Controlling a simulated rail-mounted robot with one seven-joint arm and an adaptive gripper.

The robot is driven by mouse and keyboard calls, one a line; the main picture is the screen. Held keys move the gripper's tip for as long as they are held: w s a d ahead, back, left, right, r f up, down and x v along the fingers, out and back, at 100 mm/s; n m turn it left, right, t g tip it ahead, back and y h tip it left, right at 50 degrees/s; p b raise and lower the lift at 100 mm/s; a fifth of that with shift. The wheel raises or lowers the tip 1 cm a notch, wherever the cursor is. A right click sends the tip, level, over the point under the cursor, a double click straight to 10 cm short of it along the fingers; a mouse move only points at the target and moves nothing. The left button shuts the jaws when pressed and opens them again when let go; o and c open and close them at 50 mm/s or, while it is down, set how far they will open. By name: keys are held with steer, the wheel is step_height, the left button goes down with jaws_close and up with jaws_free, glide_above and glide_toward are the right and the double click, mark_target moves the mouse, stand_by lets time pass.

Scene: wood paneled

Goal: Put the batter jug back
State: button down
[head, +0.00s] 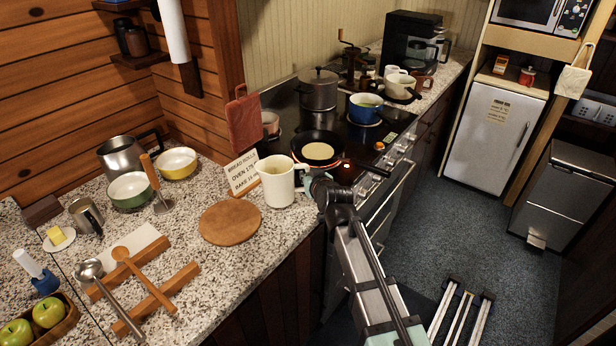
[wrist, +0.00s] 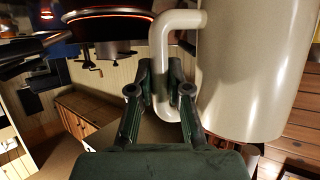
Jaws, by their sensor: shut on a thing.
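The cream batter jug (head: 279,183) is upright at the counter's back right, just left of the stove, in the head view. Its body also fills the upper right of the wrist view (wrist: 245,70). My gripper (head: 306,181) is to the right of the jug, with its fingers closed on the jug's handle; the same fingers show in the wrist view (wrist: 163,90). I cannot tell whether the jug's base touches the counter. A round wooden board (head: 229,223) lies in front and left of the jug, with nothing on it.
A black pan (head: 336,163) with a pale pancake (head: 318,151) sits on a glowing burner. A recipe card (head: 243,172) stands behind the jug, close on its left. Wooden rests (head: 168,292) with a ladle and spoon lie at front left. A pot (head: 318,90) stands farther back.

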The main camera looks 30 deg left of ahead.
steer(key=shift+f+b, duration=0.35)
steer(key=shift+f, duration=0.1)
stand_by(0.5)
steer(key=c, duration=1)
jaws_free()
steer(key=shift+c, duration=0.2)
steer(key=shift+d, duration=0.1)
steer(key=v, duration=1.2)
